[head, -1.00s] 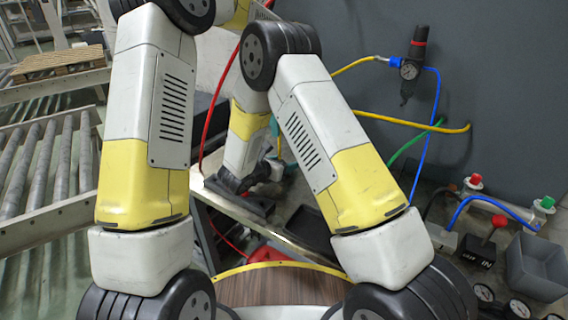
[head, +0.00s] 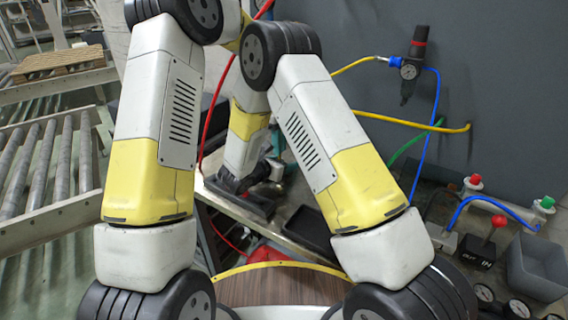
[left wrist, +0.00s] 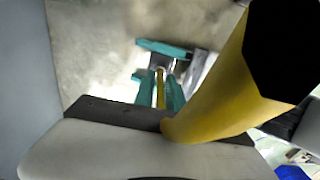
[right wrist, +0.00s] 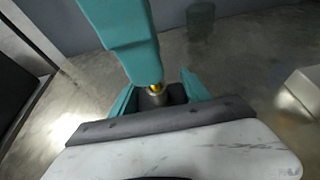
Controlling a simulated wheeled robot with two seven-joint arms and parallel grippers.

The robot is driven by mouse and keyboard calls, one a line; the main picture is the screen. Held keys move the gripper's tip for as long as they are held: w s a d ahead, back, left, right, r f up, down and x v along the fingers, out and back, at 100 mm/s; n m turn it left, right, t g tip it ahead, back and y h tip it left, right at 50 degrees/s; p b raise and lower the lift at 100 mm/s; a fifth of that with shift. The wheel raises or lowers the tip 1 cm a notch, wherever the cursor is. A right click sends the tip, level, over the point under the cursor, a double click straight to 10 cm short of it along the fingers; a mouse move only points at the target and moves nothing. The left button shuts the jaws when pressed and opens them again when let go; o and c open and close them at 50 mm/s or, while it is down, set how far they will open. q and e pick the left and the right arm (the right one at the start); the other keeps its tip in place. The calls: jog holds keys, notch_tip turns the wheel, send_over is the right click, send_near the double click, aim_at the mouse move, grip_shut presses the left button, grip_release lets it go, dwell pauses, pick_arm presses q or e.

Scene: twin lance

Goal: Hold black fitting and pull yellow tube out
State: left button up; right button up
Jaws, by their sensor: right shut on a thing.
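In the left wrist view a thin yellow tube (left wrist: 161,90) runs between the two teal fingers of my left gripper (left wrist: 161,98). The fingers straddle it with what look like narrow gaps, so the left gripper looks open. In the right wrist view my right gripper (right wrist: 158,97) is shut on the black fitting (right wrist: 176,94). A metal collar and yellow tube end show there, beneath a teal finger of my left gripper (right wrist: 125,40). The head view mostly hides both grippers.
In the head view, a grey panel carries a regulator (head: 410,68) and yellow, blue and green hoses. A grey bin (head: 536,265) and a black box with a red knob (head: 478,250) stand at right. Roller conveyors (head: 45,165) lie at left.

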pick_arm(q)
grip_shut()
jog(key=shift+r, duration=0.7)
dwell(0.6)
jog(key=shift+r, duration=3.05)
pick_arm(e)
jog(key=o, duration=1.5)
